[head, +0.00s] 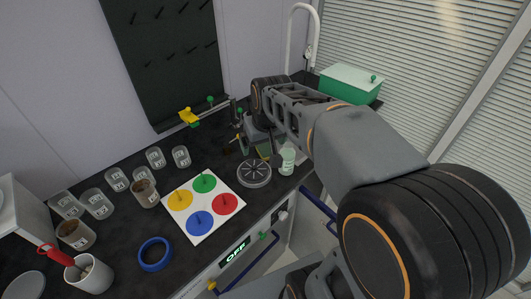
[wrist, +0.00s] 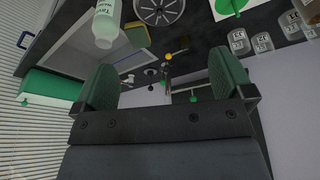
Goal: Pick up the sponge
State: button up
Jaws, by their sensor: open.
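The sponge (wrist: 137,35), yellow with a dark green side, lies on the dark counter between a bottle and a round slotted disc in the wrist view. In the head view it (head: 263,152) shows small beside the disc, close to the end of my arm. My gripper (wrist: 164,72) is open, with its two green finger pads wide apart and nothing between them. The sponge is ahead of the pads, nearer the left one, and apart from them. In the head view my arm hides much of the gripper.
The round slotted disc (head: 254,173) and white-green bottle (head: 287,161) stand close to the sponge. A brown-headed brush (wrist: 181,45) is nearby. A board with coloured circles (head: 203,207) and several labelled jars are to the left. A green box (head: 350,84) stands behind my arm.

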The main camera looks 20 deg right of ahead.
jog(key=w+d+f, duration=0.3)
jog(key=w+d, duration=0.1)
jog(key=w, duration=0.5)
jog(key=g+b, duration=0.2)
send_near(266, 148)
jog(key=f, duration=0.4)
jog(key=shift+w+d+p, duration=0.15)
jog(key=shift+d+p, duration=0.1)
jog(key=shift+p, duration=0.1)
jog(key=shift+w+a+f+p, duration=0.1)
jog(key=shift+w+f+p, duration=0.15)
jog(key=shift+f, duration=0.8)
jog(key=shift+w+f+p, duration=0.15)
jog(key=shift+f+p, duration=0.15)
jog(key=shift+f, duration=0.75)
jog(key=shift+w+a+f+p, duration=0.1)
jog(key=shift+w+f+p, duration=0.15)
jog(key=shift+f, duration=0.8)
jog(key=c, duration=1.1)
jog(key=shift+o, duration=0.2)
jog(key=shift+r+b, duration=0.8)
jog(key=shift+r, duration=4.25)
